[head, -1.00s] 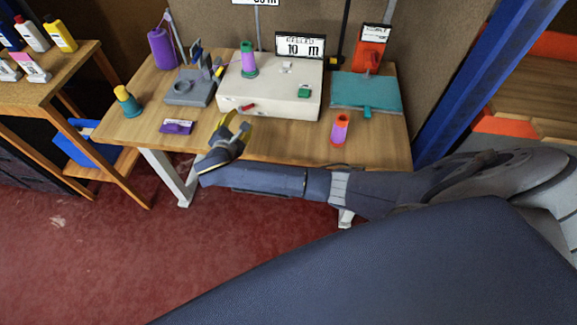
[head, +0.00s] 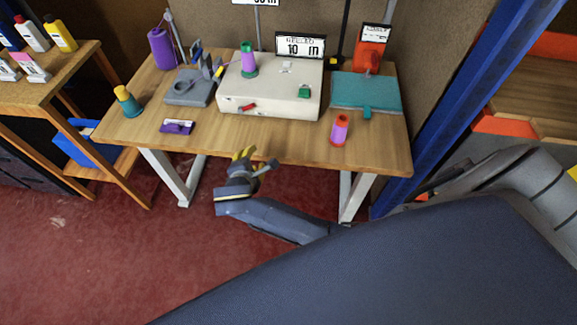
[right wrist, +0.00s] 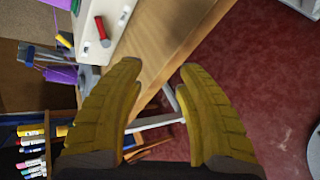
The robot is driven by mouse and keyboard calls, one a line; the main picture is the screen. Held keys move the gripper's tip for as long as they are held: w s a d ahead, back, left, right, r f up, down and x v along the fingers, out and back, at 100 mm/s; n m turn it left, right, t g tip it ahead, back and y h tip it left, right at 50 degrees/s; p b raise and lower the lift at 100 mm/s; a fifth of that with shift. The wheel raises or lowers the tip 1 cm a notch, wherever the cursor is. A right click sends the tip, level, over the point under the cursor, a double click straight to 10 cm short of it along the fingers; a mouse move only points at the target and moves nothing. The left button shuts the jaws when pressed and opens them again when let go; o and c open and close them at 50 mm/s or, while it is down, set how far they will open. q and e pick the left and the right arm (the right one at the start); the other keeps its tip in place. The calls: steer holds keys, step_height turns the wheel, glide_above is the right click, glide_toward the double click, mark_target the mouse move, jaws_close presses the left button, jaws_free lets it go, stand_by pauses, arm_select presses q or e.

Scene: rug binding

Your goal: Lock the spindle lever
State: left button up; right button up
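A red lever (head: 247,107) sits on the front face of a white box (head: 270,95) on the wooden table; it also shows in the right wrist view (right wrist: 101,30). A purple and green spool (head: 249,62) stands upright on the box top. My right gripper (head: 255,160) is in front of the table's front edge, below and apart from the lever. In the right wrist view its yellow fingers (right wrist: 160,75) are spread with nothing between them. My left gripper is not in view.
On the table (head: 270,143) are a teal panel (head: 366,92), a red-purple spool (head: 339,130), a purple item (head: 177,126), a grey device (head: 190,90) and a yellow-teal cone (head: 127,101). The table's front strip is mostly clear. A blue post (head: 440,95) rises at right.

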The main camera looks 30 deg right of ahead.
steer(key=s+d+f+m+g+y, duration=0.2)
steer(key=s+d+f+m, duration=0.2)
steer(key=s, duration=0.7)
step_height(320, 180, down, 3)
steer(key=shift+s+d+r+m, duration=0.2)
steer(key=shift+d+m, duration=0.2)
steer(key=shift+d, duration=0.7)
